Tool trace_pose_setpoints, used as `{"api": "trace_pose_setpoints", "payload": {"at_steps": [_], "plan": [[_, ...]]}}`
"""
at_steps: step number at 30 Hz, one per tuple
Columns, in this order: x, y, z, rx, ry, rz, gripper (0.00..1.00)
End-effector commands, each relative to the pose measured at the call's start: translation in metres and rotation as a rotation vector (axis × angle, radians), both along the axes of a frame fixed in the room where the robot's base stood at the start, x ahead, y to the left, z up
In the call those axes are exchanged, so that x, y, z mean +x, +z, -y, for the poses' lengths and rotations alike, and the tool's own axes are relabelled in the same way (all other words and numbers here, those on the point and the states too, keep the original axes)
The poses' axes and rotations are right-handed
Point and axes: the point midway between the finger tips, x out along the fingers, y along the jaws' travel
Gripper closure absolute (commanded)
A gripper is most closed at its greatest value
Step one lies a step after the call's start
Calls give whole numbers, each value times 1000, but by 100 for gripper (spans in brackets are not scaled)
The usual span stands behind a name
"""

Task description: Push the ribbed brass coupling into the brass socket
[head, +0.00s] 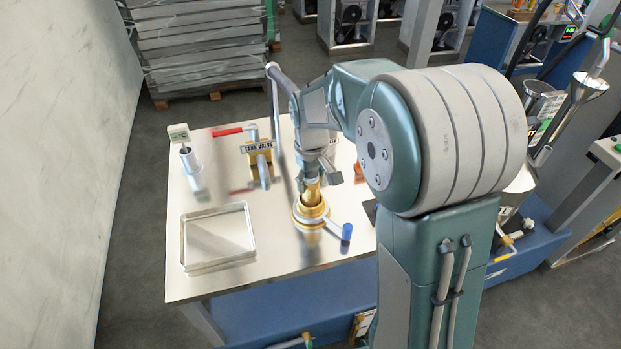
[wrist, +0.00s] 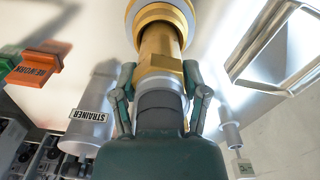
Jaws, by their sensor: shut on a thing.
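The ribbed brass coupling (head: 312,194) stands upright over the table, and it also shows in the wrist view (wrist: 159,50). My gripper (head: 318,180) is shut on it from above; in the wrist view its two fingers (wrist: 161,84) press on either side of the coupling's hex part and grey collar. The brass socket (head: 311,216) stands on the table directly below. In the wrist view the coupling's far end meets the socket's round mouth (wrist: 163,12) and looks in line with it. I cannot tell how deep the end sits.
A lever with a blue grip (head: 347,232) sticks out right of the socket. An empty metal tray (head: 183,245) lies at the front left. A labelled strainer (wrist: 91,118), a red handle (head: 227,132) and an orange rework sign (wrist: 38,68) are nearby.

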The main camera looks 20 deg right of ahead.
Motion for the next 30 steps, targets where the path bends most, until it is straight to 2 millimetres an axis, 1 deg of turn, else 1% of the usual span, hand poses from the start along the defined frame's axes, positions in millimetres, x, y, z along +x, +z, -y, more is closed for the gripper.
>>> {"api": "trace_pose_setpoints", "payload": {"at_steps": [14,15,17,30], "plan": [[0,-9,0,0,0,1,100],[0,-9,0,0,0,2,28],[0,-9,0,1,0,2,2],[0,-9,0,0,0,-1,2]]}}
